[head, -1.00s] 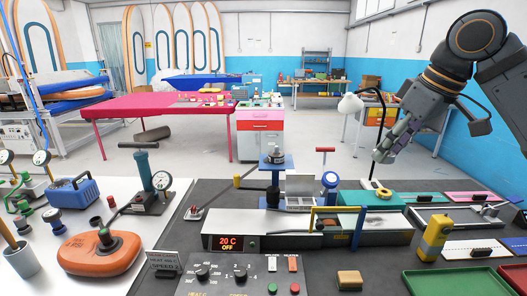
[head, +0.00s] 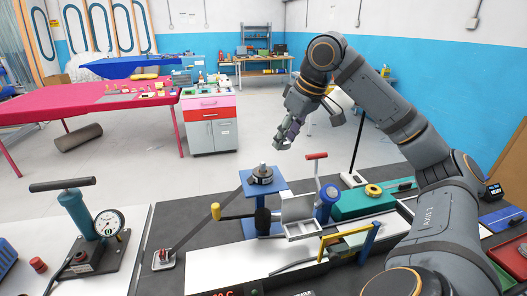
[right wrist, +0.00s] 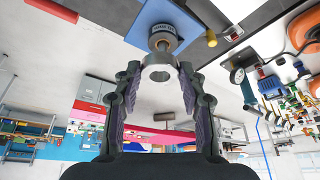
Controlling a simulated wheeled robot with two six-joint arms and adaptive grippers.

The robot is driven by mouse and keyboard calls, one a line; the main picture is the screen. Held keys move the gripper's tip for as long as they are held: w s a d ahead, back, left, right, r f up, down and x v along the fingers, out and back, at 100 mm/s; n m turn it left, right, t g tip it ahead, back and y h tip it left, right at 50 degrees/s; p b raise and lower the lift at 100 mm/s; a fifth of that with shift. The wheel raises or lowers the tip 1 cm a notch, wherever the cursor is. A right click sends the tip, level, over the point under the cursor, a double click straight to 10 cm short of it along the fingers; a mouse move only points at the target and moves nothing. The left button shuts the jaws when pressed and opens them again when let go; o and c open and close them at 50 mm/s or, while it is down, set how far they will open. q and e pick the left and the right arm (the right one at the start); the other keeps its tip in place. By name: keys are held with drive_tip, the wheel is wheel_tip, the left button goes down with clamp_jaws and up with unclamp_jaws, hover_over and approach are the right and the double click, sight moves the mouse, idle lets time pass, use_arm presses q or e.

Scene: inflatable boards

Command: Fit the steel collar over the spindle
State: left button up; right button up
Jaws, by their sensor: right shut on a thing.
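The steel collar (right wrist: 157,74) is a short grey ring held between the fingertips of my right gripper (right wrist: 160,78) in the right wrist view. The spindle (right wrist: 163,42) stands just beyond the collar, on a blue plate (right wrist: 188,20); the two look close, but I cannot tell the gap. In the head view the spindle (head: 262,170) stands upright on the blue stand (head: 280,186). My right gripper (head: 284,138) is above and beyond it, to its right, so the collar is not over the spindle. The collar is not clear in the head view. My left gripper is not in view.
A lever with a yellow grip (head: 216,211) reaches left from the stand. A hand pump with a dial (head: 92,228) is at the left.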

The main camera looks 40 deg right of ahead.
drive_tip(key=p, duration=0.2)
hover_over(263, 163)
drive_tip(key=s, duration=0.2)
wheel_tip(263, 163, down, 4)
drive_tip(key=shift+f, duration=0.2)
drive_tip(key=x, duration=0.5)
drive_tip(key=shift+s+d+f+b, duration=0.15)
drive_tip(key=shift+s+f+b, duration=0.05)
drive_tip(key=shift+s+b, duration=0.2)
drive_tip(key=shift+f, duration=0.15)
drive_tip(key=o, duration=1.2)
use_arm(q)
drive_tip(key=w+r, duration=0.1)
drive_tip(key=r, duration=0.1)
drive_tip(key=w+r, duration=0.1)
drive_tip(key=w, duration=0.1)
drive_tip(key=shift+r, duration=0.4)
